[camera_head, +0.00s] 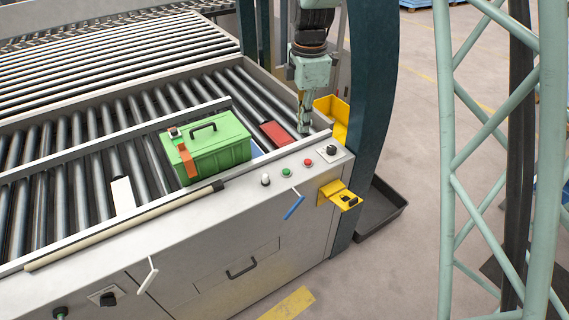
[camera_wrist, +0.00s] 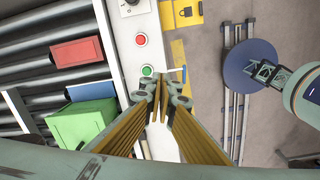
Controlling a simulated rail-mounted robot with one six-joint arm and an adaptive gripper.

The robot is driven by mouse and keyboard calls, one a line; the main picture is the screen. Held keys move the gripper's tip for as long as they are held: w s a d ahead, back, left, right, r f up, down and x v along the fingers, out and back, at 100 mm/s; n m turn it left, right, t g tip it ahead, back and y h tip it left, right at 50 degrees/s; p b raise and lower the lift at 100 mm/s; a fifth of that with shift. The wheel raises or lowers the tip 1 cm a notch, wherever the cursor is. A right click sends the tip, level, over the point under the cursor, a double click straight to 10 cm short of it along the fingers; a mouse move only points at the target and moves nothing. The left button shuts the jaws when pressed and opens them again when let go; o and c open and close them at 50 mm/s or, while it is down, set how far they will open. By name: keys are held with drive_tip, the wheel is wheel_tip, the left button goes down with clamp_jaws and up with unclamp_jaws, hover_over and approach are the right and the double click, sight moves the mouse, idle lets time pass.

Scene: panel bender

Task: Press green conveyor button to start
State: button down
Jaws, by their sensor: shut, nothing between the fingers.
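The green button (camera_head: 286,173) sits on the light grey front panel of the conveyor, between a white knob and a red button (camera_head: 308,162). In the wrist view the green button (camera_wrist: 147,71) shows just past my fingertips, with the red button (camera_wrist: 141,40) further up. My gripper (camera_head: 304,128) points down behind the panel's right end in the head view, apart from the green button. In the wrist view my gripper (camera_wrist: 160,88) is shut and empty, its tips looking close to the green button; the exact gap cannot be told.
A green toolbox (camera_head: 222,150) and a red box (camera_head: 277,134) rest on the rollers. A black knob (camera_head: 332,150), a white knob (camera_head: 265,180) and a blue-handled lever (camera_head: 294,207) are near the button. A yellow lock bracket (camera_head: 339,195) juts from the panel; a dark post (camera_head: 370,90) stands right.

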sight(286, 170)
drive_tip(key=w+a+f+n+p, duration=0.2)
drive_tip(key=w+a+f+n, duration=0.1)
drive_tip(key=a+f, duration=0.2)
wheel_tip(286, 170, down, 2)
drive_tip(key=shift+w+a+f+n+g, duration=0.1)
drive_tip(key=shift+w+a+n+g, duration=0.1)
drive_tip(key=shift+w+n+g, duration=0.1)
drive_tip(key=shift+f, duration=0.15)
idle(0.3)
drive_tip(key=shift+f+p, duration=1.05)
drive_tip(key=shift+f, duration=5.75)
drive_tip(key=shift+f, duration=0.1)
